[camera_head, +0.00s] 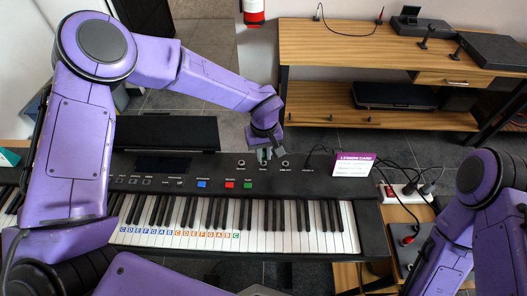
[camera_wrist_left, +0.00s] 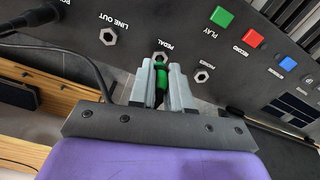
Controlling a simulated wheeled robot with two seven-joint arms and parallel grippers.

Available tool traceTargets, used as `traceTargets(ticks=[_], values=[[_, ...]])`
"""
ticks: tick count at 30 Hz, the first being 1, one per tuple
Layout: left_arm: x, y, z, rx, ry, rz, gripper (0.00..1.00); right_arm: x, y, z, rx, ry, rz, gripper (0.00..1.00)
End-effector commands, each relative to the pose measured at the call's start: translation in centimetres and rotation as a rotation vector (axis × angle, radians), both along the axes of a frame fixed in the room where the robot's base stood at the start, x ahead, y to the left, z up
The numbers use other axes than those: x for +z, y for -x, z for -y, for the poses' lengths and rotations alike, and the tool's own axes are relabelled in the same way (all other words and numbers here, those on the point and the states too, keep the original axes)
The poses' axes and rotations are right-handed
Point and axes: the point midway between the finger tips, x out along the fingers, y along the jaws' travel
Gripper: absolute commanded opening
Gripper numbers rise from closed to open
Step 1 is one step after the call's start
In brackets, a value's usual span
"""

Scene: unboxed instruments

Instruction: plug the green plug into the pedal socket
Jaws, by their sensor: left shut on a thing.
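The green plug (camera_wrist_left: 161,78) is between the grey fingers of my left gripper (camera_wrist_left: 162,82), which is shut on it. The pedal socket (camera_wrist_left: 162,57) shows just beyond the plug's tip in the left wrist view, on the dark panel of the keyboard (camera_head: 318,184). I cannot tell whether the tip touches the socket. In the head view my left gripper (camera_head: 264,154) is at the panel's back part, over the pedal label area, and hides most of the plug. My right arm shows at the right, but its gripper is not in view.
The phones socket (camera_wrist_left: 201,76) and line out socket (camera_wrist_left: 109,36) flank the pedal socket. A black cable runs from the power inlet beside line out. A lesson card (camera_head: 354,165) stands at the panel's right. A power strip (camera_head: 405,193) lies right of the keyboard.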

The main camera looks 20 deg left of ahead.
Motion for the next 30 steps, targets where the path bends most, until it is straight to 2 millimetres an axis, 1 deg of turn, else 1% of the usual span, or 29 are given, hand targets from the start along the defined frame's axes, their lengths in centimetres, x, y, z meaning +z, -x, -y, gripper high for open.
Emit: traceTargets(ticks=[8, 17, 30], values=[[0.03, -0.01, 0.01, 0.000, 0.000, 0.000, 0.00, 0.02, 0.00, 0.00, 0.000, 0.000, 0.000, 0.43], [0.15, 0.03, 0.02, -0.001, 0.000, 0.000, 0.00, 0.90, 0.00, -0.01, 0.000, 0.000, 0.000, 0.43], [-0.18, 0.03, 0.02, 0.000, 0.000, 0.000, 0.00, 0.72, 0.00, 0.00, 0.000, 0.000, 0.000, 0.43]])
